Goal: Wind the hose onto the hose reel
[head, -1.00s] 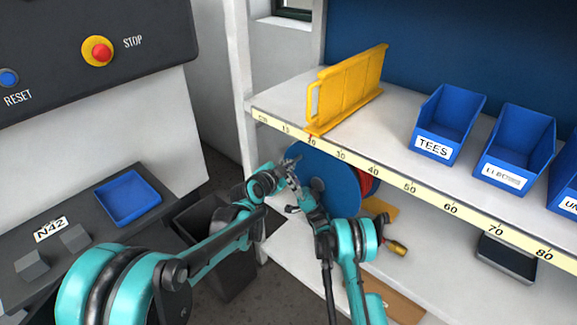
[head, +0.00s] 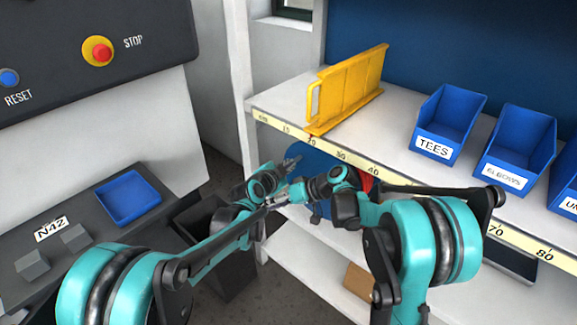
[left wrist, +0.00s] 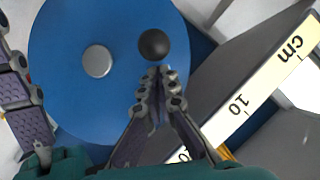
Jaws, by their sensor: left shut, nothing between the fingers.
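The hose reel is a blue disc (head: 311,154) under the shelf's front edge, mostly behind my arms. A little red hose (head: 366,181) shows at its right side. The left wrist view shows the disc face (left wrist: 70,60) with a silver hub (left wrist: 97,61) and a black ball knob (left wrist: 154,44). My left gripper (head: 291,162) is at the disc; in its wrist view its fingertips (left wrist: 160,72) are together just below the knob, empty. My right gripper (head: 277,199) is in front of the reel's lower left; its finger setting is unclear.
A yellow folder-like holder (head: 347,90) and blue bins (head: 447,120) stand on the shelf above, whose edge carries a centimetre scale (head: 373,170). A dark bin (head: 225,270) stands on the floor left of the shelf. A brown block (head: 359,281) lies on the lower shelf.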

